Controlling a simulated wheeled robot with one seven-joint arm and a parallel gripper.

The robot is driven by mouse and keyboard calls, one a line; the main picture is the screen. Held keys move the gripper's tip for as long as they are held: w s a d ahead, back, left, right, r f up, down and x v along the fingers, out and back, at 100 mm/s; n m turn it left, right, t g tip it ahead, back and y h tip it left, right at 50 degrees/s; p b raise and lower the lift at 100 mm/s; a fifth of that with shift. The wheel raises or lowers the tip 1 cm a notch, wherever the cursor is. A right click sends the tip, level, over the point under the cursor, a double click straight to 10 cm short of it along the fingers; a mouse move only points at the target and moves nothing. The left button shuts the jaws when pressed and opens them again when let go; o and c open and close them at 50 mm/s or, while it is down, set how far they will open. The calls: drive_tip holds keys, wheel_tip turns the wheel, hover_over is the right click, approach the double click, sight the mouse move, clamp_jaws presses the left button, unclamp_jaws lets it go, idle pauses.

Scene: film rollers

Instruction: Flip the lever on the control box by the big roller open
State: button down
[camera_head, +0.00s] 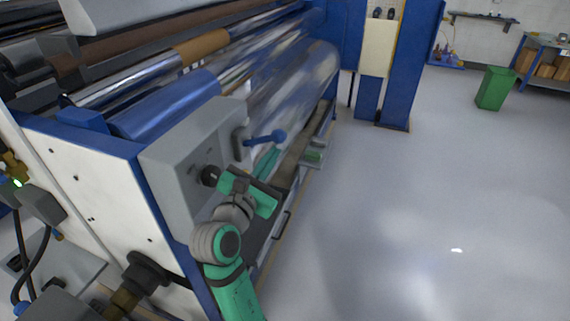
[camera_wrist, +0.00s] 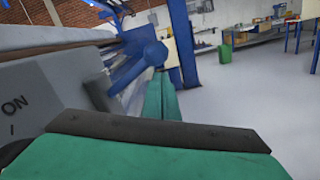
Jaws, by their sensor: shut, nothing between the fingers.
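The grey control box (camera_head: 185,150) is on the end of the roller machine. Its lever (camera_head: 262,139) has a blue ball end and sticks out to the right from a dark grey mount. In the wrist view the blue lever end (camera_wrist: 150,52) is large, just beyond and slightly left of my fingertips. My green gripper (camera_head: 268,157) is shut and empty, just below the lever in the head view; its fingers also show in the wrist view (camera_wrist: 161,92). I cannot tell whether they touch the lever. The big roller (camera_head: 300,85) is behind the box.
A black round knob (camera_head: 210,175) sits on the box near my wrist. Blue posts (camera_head: 400,70) stand beyond the machine. A green bin (camera_head: 495,88) and a shelf with cartons are far right. The floor on the right is clear.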

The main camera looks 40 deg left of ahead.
drive_tip(key=shift+a+r, duration=0.1)
drive_tip(key=shift+r, duration=0.4)
drive_tip(key=shift+r, duration=0.3)
